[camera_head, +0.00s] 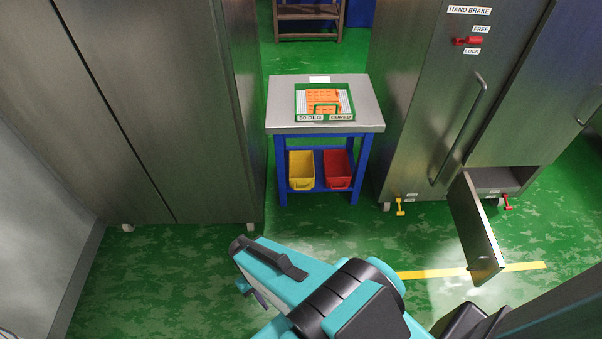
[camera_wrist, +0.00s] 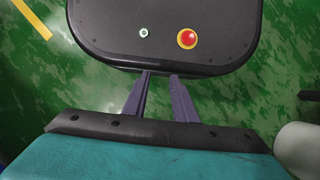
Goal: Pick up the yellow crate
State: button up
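The yellow crate (camera_head: 301,170) is an open-topped bin on the lower level of a blue-framed table (camera_head: 281,126), on the left side. It looks upright and empty. My gripper (camera_wrist: 162,76) shows two dark purple fingers with a gap between them and nothing held. In the head view my arm is at the lower middle, well in front of the table, and my gripper is mostly hidden behind it. The crate does not show in the wrist view.
A red crate (camera_head: 337,168) stands right beside the yellow one. A green-rimmed tray (camera_head: 324,118) with orange pieces is on the tabletop. Metal cabinets (camera_head: 150,110) flank the table; an open door or drawer front (camera_head: 474,230) juts out at right. Green floor before the table is clear.

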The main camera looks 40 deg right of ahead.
jog(key=w+d+f+m+t+h+b, duration=0.15)
jog(key=w+d+f+t+b, duration=0.45)
jog(key=w+d, duration=0.6)
jog(key=w+d+f+m+t+h+b, duration=0.1)
jog(key=w+d+f+m+t+b, duration=0.2)
jog(key=w+d+f+b, duration=0.6)
jog(key=w+d+r+m+t+h+b, duration=0.1)
jog(key=w+d+t+h+b, duration=0.1)
jog(key=d, duration=0.8)
jog(key=w+d+r+m+t+h+b, duration=0.1)
jog(key=w+d, duration=0.4)
jog(key=d, duration=0.6)
jog(key=w+d+r+m+t+h+b, duration=0.1)
jog(key=w+d+r+t+h+b, duration=0.2)
jog(key=d, duration=0.7)
jog(key=shift+w+d+t+h+b, duration=0.35)
jog(key=shift+t+h+b, duration=0.15)
jog(key=shift+b, duration=0.3)
jog(key=shift+b+x, duration=0.6)
jog(key=shift+x, duration=3.05)
jog(key=shift+w+d+f, duration=0.15)
jog(key=shift+w+d, duration=0.25)
jog(key=shift+w, duration=0.1)
